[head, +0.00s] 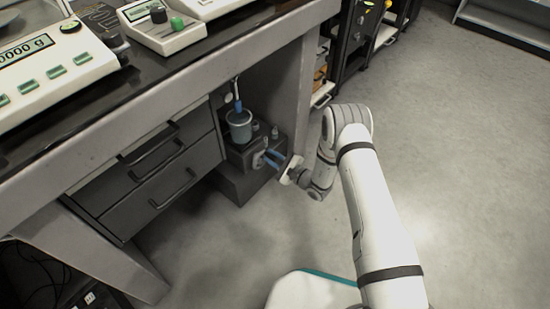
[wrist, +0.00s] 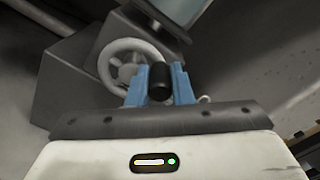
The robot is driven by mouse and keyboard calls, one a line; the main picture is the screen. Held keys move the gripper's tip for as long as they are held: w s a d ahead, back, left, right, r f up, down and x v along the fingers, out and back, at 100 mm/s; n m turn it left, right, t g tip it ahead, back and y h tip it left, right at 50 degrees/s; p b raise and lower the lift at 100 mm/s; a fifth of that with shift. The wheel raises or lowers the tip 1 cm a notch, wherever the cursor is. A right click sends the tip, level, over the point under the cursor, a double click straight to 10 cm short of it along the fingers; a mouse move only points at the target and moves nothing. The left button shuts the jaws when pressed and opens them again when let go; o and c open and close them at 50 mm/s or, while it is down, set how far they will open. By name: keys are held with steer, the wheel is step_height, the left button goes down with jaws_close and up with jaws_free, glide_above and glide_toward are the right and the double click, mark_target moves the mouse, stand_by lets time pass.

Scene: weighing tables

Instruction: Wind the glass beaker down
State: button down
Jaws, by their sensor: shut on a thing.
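The glass beaker (head: 239,128) stands upright on a dark grey lift stand (head: 236,158) under the table. A pale handwheel (head: 258,160) is on the stand's front; it shows larger in the wrist view (wrist: 104,62). My gripper (head: 268,157) reaches the wheel from the right. In the wrist view its blue fingers (wrist: 160,90) are shut on the wheel's black crank handle (wrist: 160,78), at the right of the wheel's hub. In the wrist view a pale translucent thing at the top right looks like part of the beaker.
A blue-and-metal rod (head: 237,101) hangs at the beaker's mouth. The table (head: 205,108) overhangs the stand, with drawers (head: 165,190) to its left and a table leg (head: 302,95) to its right. Balances (head: 50,65) stand on top. The floor at right is clear.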

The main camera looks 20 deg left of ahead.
steer(key=shift+s+a+r+n, duration=0.15)
steer(key=shift+s+n, duration=0.2)
steer(key=shift+n, duration=0.85)
steer(key=shift+s+a+r+n, duration=0.15)
steer(key=shift+s+n, duration=0.25)
steer(key=shift+n, duration=0.8)
steer(key=shift+s+a+n, duration=0.15)
steer(key=shift+s+n, duration=0.2)
steer(key=shift+n, duration=0.85)
steer(key=c, duration=1.6)
jaws_free()
steer(key=shift+o, duration=0.2)
steer(key=shift+d, duration=0.1)
steer(key=shift+d+r, duration=0.1)
steer(key=shift+d, duration=0.15)
steer(key=p+v, duration=0.2)
steer(key=v, duration=0.5)
steer(key=shift+s, duration=0.15)
